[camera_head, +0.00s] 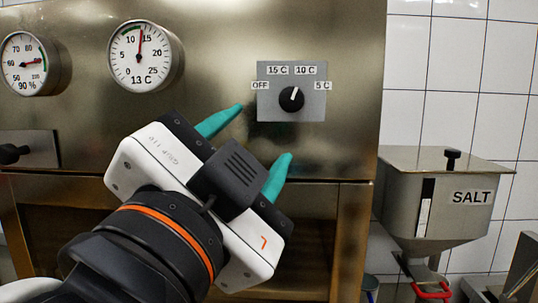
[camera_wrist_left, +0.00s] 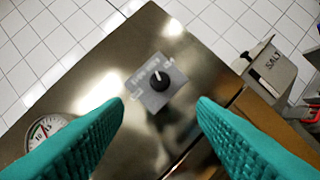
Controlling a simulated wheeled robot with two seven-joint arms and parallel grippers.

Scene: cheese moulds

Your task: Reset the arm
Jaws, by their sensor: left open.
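My left gripper (camera_head: 249,144) has teal fingers spread apart, open and empty, in front of the metal cabinet (camera_head: 222,38). A black knob (camera_head: 291,99) on a grey plate sits up and to the right of the fingertips, apart from them. The plate is marked OFF, 15 C, 10 C and 5 C, and the knob's white mark points up, near 10 C. In the left wrist view the knob (camera_wrist_left: 159,80) lies beyond and between the two open fingers (camera_wrist_left: 160,105). My right gripper is in neither view.
A round gauge (camera_head: 142,56) reads about 13 C, and another gauge (camera_head: 24,64) is marked in percent at the far left. A metal salt hopper (camera_head: 440,195) with a red handle (camera_head: 432,291) stands at the right. White tiles (camera_head: 463,60) cover the wall behind.

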